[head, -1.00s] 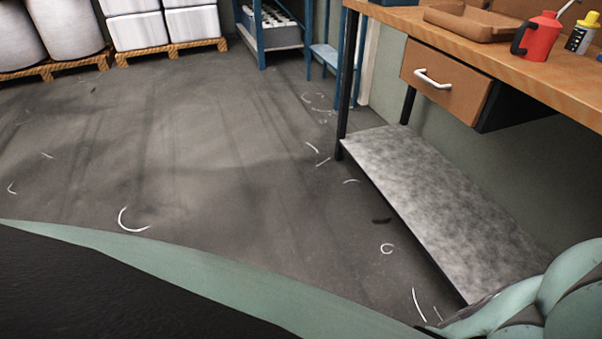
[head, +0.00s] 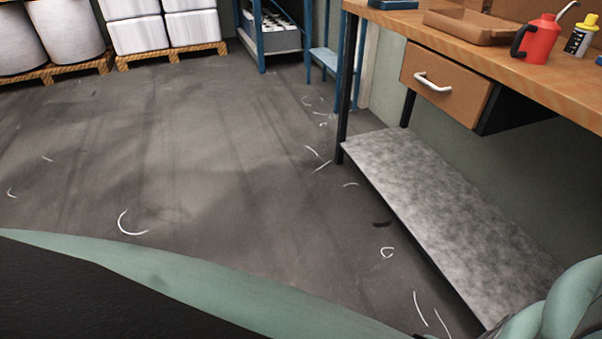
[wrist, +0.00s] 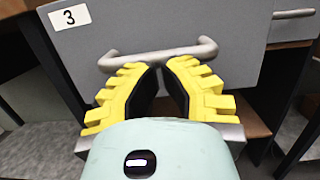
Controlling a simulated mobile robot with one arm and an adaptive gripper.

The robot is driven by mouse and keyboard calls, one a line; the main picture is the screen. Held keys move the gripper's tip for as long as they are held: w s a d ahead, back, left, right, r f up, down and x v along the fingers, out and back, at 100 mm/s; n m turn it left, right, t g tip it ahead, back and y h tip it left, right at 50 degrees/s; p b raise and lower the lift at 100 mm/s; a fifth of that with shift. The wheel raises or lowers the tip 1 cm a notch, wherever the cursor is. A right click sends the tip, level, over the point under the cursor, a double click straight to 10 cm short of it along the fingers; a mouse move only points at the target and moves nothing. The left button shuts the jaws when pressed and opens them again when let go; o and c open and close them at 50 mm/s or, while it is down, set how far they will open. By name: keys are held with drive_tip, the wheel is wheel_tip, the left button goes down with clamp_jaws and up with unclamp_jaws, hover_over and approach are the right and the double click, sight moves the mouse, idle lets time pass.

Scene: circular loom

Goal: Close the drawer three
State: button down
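Drawer three has a grey front (wrist: 225,28) with a white label (wrist: 69,16) reading 3 at its upper left in the wrist view. Its pale bar handle (wrist: 130,61) runs across the front. The drawer front appears to stand forward of the neighbouring front on the right. My gripper (wrist: 161,68), with yellow fingers and black pads, points at the drawer just below and in front of the handle. A narrow gap shows between its fingertips, with nothing held in it. I cannot tell whether the tips touch the drawer. The gripper and drawer three are not recognisable in the head view.
In the head view a wooden workbench (head: 465,40) stands at the right with a wooden drawer (head: 443,84) and a grey low shelf (head: 440,200). A red can (head: 541,40) stands on top. Blue racks and loaded pallets line the back. The floor between is largely clear.

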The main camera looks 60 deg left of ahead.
drive_tip(key=f+b+x, duration=0.1)
drive_tip(key=b+x, duration=0.2)
drive_tip(key=x, duration=0.2)
drive_tip(key=f+b+x, duration=0.1)
drive_tip(key=b+x, duration=0.3)
drive_tip(key=x, duration=0.2)
drive_tip(key=f+b+x, duration=0.1)
drive_tip(key=b+x, duration=0.3)
drive_tip(key=x, duration=0.1)
drive_tip(key=shift+w, duration=0.4)
drive_tip(key=b+x, duration=0.2)
drive_tip(key=b, duration=0.1)
drive_tip(key=shift+w+d, duration=0.2)
drive_tip(key=shift+w, duration=0.1)
drive_tip(key=shift+f, duration=0.1)
